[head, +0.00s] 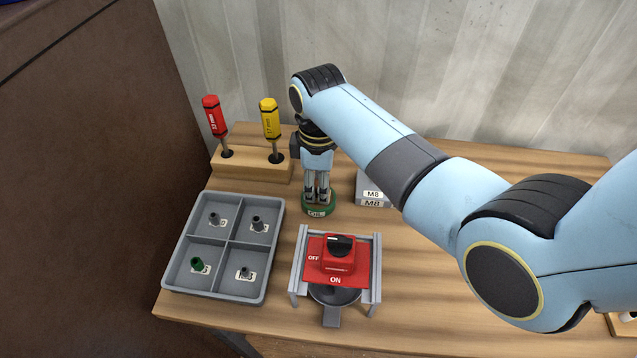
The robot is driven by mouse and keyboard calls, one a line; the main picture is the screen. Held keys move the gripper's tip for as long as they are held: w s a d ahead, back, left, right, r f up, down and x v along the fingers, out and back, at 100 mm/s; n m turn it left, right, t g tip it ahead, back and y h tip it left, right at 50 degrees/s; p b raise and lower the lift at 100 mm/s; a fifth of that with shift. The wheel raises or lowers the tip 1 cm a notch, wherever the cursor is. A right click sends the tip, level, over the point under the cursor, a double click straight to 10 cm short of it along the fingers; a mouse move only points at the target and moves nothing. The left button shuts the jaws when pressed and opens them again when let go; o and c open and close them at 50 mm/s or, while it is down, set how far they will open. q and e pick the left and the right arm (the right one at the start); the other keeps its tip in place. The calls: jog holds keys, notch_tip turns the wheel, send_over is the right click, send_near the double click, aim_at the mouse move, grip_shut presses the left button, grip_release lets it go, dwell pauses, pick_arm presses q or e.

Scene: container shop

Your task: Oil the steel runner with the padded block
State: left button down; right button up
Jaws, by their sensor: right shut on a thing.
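My right gripper (318,190) points down over a round green dish labelled OIL (318,211). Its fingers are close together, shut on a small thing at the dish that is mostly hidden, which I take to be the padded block. I cannot tell whether it touches the oil. I cannot tell for sure which part is the steel runner. My left gripper is not in view.
A grey four-compartment tray (278,233) with small fittings lies left. A wooden stand (245,165) holds a red-handled (213,116) and a yellow-handled driver (270,119). The red switch (338,256) stands in front of the dish. Grey M8 boxes (371,197) sit right of it.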

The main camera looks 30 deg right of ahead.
jog(key=shift+r, duration=3.45)
